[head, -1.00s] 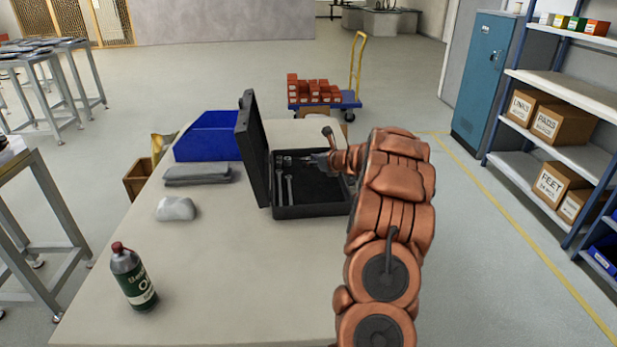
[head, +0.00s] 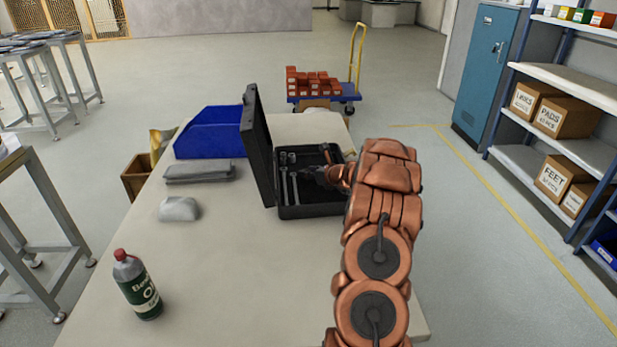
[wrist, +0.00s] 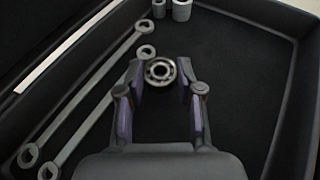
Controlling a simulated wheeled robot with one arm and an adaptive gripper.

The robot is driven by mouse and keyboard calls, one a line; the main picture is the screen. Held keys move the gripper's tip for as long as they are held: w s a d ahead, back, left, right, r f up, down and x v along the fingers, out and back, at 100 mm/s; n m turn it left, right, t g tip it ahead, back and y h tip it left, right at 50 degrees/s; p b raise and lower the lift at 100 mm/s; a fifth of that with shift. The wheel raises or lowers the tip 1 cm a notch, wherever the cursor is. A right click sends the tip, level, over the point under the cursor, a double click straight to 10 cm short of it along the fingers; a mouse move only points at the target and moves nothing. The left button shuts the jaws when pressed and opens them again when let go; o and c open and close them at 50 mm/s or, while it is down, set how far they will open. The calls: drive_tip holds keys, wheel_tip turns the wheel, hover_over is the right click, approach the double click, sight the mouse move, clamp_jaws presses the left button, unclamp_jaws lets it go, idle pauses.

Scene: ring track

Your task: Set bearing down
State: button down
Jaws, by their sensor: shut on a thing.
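The bearing cannot be made out in that view. Whether it touches the case floor is hard to tell.
Two wrenches (wrist: 80,105) lie along the case's left side, with sockets (wrist: 181,10) at the far end. The case floor right of my gripper is bare. The lid (head: 257,145) stands open. A blue bin (head: 208,134), grey cloths and a bottle (head: 138,285) share the table.

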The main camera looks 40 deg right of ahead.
drive_tip(key=shift+f, duration=0.75)
drive_tip(key=shift+f, duration=0.25)
drive_tip(key=c, duration=0.7)
unclamp_jaws()
drive_tip(key=shift+c, duration=0.2)
drive_tip(key=shift+r, duration=0.1)
drive_tip(key=shift+r, duration=0.15)
drive_tip(key=b+v, duration=0.1)
drive_tip(key=v, duration=1.1)
drive_tip(key=shift+a, duration=0.15)
